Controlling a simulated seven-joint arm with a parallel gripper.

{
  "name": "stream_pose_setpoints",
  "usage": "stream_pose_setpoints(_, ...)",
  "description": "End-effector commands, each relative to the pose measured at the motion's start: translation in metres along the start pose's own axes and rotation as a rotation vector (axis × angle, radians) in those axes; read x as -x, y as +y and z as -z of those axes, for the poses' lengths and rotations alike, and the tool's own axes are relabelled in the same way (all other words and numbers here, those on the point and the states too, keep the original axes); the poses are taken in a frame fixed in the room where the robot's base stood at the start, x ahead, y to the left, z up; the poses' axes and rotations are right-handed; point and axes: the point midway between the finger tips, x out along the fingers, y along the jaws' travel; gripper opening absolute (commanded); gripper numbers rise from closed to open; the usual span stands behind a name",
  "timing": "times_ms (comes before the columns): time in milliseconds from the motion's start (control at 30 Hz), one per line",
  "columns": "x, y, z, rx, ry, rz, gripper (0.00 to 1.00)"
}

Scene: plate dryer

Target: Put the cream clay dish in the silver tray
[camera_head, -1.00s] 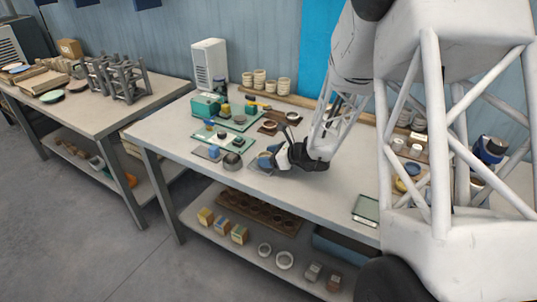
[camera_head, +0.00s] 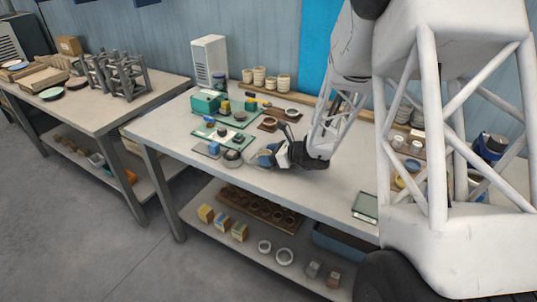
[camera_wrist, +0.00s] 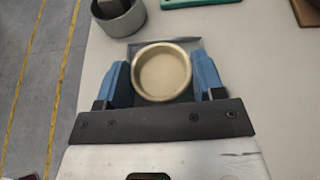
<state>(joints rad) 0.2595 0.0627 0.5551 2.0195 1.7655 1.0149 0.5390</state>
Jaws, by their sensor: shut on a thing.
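The cream clay dish (camera_wrist: 163,72) is round and shallow, and it sits between the two blue fingers of my gripper (camera_wrist: 164,82) in the wrist view. The gripper is shut on it, with a finger at the left and right sides. A flat grey square, seemingly the silver tray (camera_wrist: 193,44), shows behind and beneath the dish; whether the dish touches it I cannot tell. In the head view my gripper (camera_head: 270,155) is low over the front part of the workbench, where the fingers hide most of the dish and tray.
A grey round bowl (camera_wrist: 120,17) with a dark block in it stands just beyond the tray at the left. A green board (camera_head: 237,119) with small items lies further back. A glass-like green-edged tray (camera_head: 365,206) lies to the right. The bench between is clear.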

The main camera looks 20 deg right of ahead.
Motion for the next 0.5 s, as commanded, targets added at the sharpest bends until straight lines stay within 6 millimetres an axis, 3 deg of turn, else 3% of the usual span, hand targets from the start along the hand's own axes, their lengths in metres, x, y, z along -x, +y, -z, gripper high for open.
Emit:
stream_pose_setpoints(333,-0.0019,-0.0001,0.0045,0.001,0.0,0.0,0.35)
stream_pose_setpoints(367,-0.0018,-0.0001,0.0041,0.001,0.0,0.0,0.67)
stream_pose_setpoints(500,-0.0017,-0.0001,0.0041,0.001,0.0,0.0,0.86)
